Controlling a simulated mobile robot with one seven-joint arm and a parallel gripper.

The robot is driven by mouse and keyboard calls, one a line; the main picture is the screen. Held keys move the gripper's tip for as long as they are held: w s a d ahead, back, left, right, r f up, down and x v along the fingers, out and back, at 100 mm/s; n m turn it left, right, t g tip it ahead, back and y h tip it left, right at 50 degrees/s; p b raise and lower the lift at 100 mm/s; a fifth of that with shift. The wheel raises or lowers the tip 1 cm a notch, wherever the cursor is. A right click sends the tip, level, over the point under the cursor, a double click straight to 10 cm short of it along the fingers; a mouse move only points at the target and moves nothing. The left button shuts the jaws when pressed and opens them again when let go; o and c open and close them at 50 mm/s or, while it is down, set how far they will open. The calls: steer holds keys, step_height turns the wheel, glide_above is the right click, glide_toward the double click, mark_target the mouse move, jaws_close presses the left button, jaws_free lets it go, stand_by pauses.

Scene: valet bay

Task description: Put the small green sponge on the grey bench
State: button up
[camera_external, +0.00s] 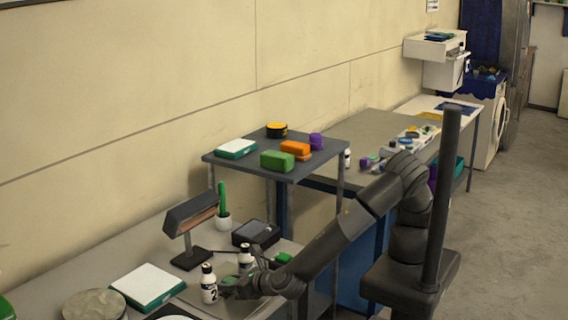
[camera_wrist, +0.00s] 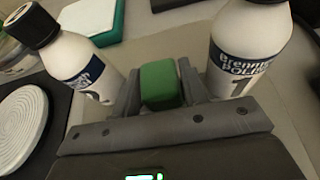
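The small green sponge (camera_wrist: 160,84) is a rounded block in the middle of the wrist view. My gripper (camera_wrist: 161,92) has one finger on each side of it, both appearing to press against it. In the external view my gripper (camera_external: 232,286) is low over the near light-grey worktop (camera_external: 90,262), between two white bottles; the sponge is mostly hidden there. A dark-grey raised table (camera_external: 226,161) and a longer grey bench (camera_external: 385,128) stand farther back. I cannot tell for sure which one is the named bench.
A bottle marked 2 (camera_external: 209,284) and a second bottle (camera_external: 246,259) stand close beside my gripper. The raised table holds a larger green block (camera_external: 277,160) and an orange one (camera_external: 295,148).

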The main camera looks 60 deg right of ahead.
steer(key=o, duration=0.3)
steer(key=shift+o, duration=0.2)
steer(key=shift+s+r, duration=0.15)
steer(key=shift+r, duration=0.1)
steer(key=v, duration=0.6)
steer(key=shift+s, duration=0.1)
steer(key=shift+s+r, duration=0.25)
steer(key=shift+s, duration=0.2)
steer(key=shift+c, duration=1.2)
